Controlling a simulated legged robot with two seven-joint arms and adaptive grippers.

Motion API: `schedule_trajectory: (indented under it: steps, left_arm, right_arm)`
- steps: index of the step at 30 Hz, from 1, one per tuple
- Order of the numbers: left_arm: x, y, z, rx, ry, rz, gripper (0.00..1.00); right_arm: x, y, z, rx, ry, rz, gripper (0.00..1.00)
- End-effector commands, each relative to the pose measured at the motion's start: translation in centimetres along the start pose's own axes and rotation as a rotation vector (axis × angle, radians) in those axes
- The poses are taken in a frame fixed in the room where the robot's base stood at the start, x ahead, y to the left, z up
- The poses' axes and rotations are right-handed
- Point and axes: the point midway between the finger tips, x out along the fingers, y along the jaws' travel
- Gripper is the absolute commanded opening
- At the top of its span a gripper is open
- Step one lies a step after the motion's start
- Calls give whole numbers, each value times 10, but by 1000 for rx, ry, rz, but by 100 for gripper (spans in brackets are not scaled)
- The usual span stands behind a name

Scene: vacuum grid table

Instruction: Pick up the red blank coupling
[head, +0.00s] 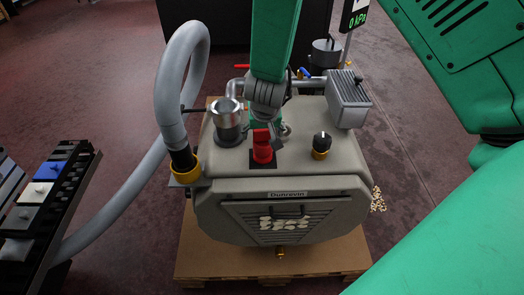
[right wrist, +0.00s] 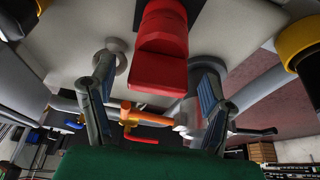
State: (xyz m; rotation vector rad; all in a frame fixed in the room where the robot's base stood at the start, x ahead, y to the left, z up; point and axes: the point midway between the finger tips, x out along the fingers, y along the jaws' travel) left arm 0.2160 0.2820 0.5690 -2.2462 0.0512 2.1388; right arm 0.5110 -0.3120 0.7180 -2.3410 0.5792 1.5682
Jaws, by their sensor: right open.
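The red blank coupling (head: 263,151) stands on a dark square base on top of the beige vacuum unit (head: 215,165). In the right wrist view the red coupling (right wrist: 160,50) fills the upper middle, between and beyond the two fingers. My right gripper (head: 267,128) is just above and behind the coupling in the head view. Its fingers are spread and nothing is held; the right wrist view shows the open gripper (right wrist: 156,72) too. I cannot tell whether a finger touches the coupling. My left gripper is not in view.
A silver cylinder (head: 227,118) and grey hose (head: 168,95) stand left of the coupling. A black knob (head: 321,143) on a yellow ring and a ribbed grey box (head: 348,98) are right. A rack (head: 48,190) with white and blue plates is far left.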

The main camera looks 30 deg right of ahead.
Motion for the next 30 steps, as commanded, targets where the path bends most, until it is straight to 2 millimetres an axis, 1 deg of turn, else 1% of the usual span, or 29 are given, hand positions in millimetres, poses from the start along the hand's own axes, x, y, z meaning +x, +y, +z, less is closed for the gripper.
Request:
schedule_trajectory:
  steps: [1,2,8,11,12,14,15,20,23,26,30]
  left_arm:
    - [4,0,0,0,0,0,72]
    - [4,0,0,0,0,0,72]
    - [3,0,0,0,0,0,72]
    - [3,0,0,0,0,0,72]
    - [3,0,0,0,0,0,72]
    - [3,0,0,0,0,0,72]
    - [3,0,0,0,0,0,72]
    - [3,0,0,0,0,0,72]
    - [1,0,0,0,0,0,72]
    - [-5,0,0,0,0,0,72]
    - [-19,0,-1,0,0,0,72]
  right_arm:
    - [7,0,1,2,0,0,71]
    - [8,0,0,2,0,0,71]
    - [7,0,0,0,2,0,71]
    - [7,-1,0,0,2,1,39]
    - [7,-1,0,0,2,1,25]
    - [7,0,0,0,2,1,4]
    - [7,0,0,0,2,1,0]
    - [7,0,-1,1,3,0,0]
    - [4,0,-2,0,4,0,0]
    - [-8,0,-8,-1,6,1,0]
    - [-36,0,-19,-2,7,0,0]
